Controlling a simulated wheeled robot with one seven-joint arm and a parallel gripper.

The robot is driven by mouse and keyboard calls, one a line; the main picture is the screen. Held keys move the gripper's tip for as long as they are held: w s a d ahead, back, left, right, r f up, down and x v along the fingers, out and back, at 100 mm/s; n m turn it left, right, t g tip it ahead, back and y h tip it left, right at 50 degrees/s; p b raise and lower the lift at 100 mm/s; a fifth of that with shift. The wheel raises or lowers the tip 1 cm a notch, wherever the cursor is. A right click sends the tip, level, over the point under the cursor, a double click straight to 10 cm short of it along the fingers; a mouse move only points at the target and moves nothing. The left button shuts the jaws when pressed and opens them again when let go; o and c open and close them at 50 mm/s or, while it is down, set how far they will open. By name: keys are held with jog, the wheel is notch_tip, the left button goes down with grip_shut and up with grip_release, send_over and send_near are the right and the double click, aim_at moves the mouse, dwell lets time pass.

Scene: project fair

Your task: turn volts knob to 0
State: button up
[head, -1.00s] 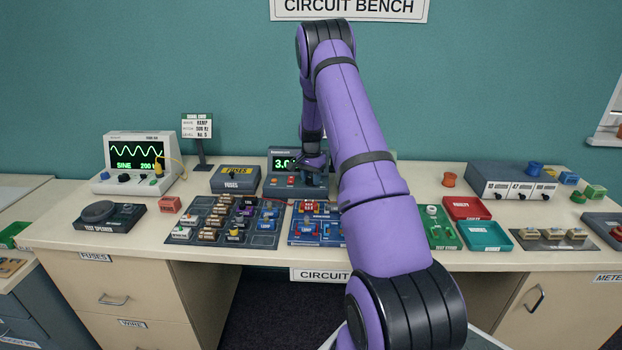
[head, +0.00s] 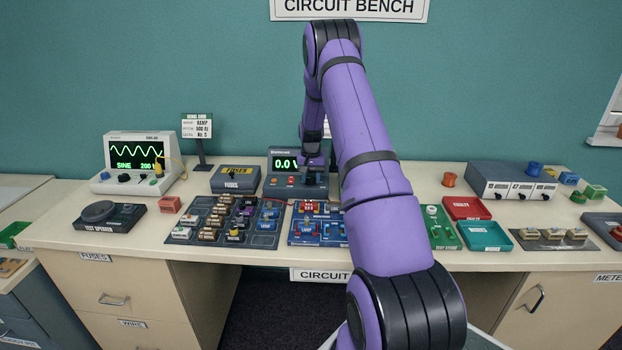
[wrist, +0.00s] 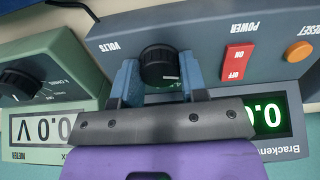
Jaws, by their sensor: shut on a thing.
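The power supply (head: 283,181) stands at the back of the bench, and its green display (head: 284,163) reads 0.0 V. In the wrist view the supply's panel (wrist: 205,45) appears upside down, with a black volts knob (wrist: 160,66) beside the VOLTS label. My gripper (wrist: 160,78) has one blue finger on each side of the knob and is shut on it. In the head view my gripper (head: 315,166) is at the right part of the supply, and the knob is hidden there behind it.
A red power switch (wrist: 237,62) and an orange reset button (wrist: 298,51) sit beside the knob. A green meter (wrist: 55,75) stands close by. A blue circuit board (head: 317,231) and a component tray (head: 222,222) lie in front of the supply.

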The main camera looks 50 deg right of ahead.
aim_at(311, 178)
jog(key=o, duration=0.9)
notch_tip(311, 178, up, 11)
jog(key=shift+f, duration=0.1)
dwell(0.7)
